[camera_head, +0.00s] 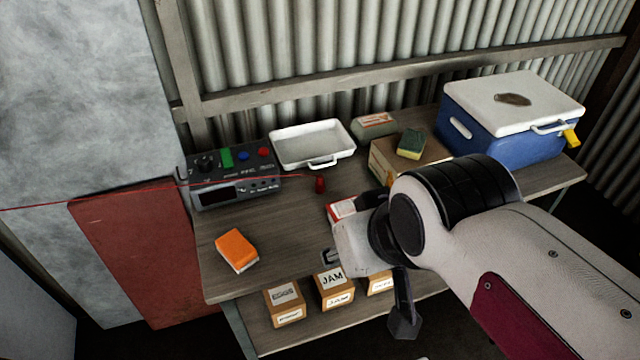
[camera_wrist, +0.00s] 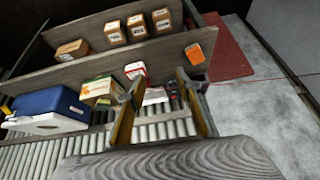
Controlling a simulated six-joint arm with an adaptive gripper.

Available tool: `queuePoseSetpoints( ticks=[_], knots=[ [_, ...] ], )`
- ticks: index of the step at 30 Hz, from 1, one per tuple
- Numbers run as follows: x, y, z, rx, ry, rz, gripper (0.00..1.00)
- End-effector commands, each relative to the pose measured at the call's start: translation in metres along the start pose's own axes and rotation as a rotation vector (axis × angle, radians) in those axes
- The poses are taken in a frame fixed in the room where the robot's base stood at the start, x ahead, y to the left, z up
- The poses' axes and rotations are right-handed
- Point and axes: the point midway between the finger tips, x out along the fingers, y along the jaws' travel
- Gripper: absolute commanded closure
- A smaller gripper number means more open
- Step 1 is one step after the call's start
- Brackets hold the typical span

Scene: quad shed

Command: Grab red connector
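The red connector (camera_head: 320,185) is a small red piece on the wooden table, just in front of the white tray. A thin red wire (camera_head: 120,196) runs to it from the left edge, passing across the control box. My gripper (camera_head: 387,258) is over the table's front part, to the right of and nearer than the connector, and apart from it. In the wrist view my gripper (camera_wrist: 160,110) has its two fingers wide apart with nothing held between them. I cannot make out the connector in the wrist view.
The control box (camera_head: 235,187) stands left, the white tray (camera_head: 325,161) behind. An orange-and-white sponge (camera_head: 236,249) lies front left. A cardboard box (camera_head: 385,174) with a green-yellow sponge (camera_head: 411,143) and a blue cooler (camera_head: 510,130) are right. Small labelled boxes (camera_head: 334,289) sit below.

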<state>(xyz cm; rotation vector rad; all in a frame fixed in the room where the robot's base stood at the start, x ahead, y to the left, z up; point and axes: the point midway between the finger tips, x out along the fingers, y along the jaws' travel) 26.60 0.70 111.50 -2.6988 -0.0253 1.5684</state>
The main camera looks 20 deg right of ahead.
Motion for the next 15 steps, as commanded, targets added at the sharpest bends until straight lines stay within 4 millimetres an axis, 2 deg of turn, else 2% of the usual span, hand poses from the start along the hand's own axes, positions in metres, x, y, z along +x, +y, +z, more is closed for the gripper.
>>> queuePoseSetpoints(
  ticks=[15],
  knots=[
    [0.058, -0.027, -0.092, 0.076, 0.117, -0.085, 0.65]
  ],
)
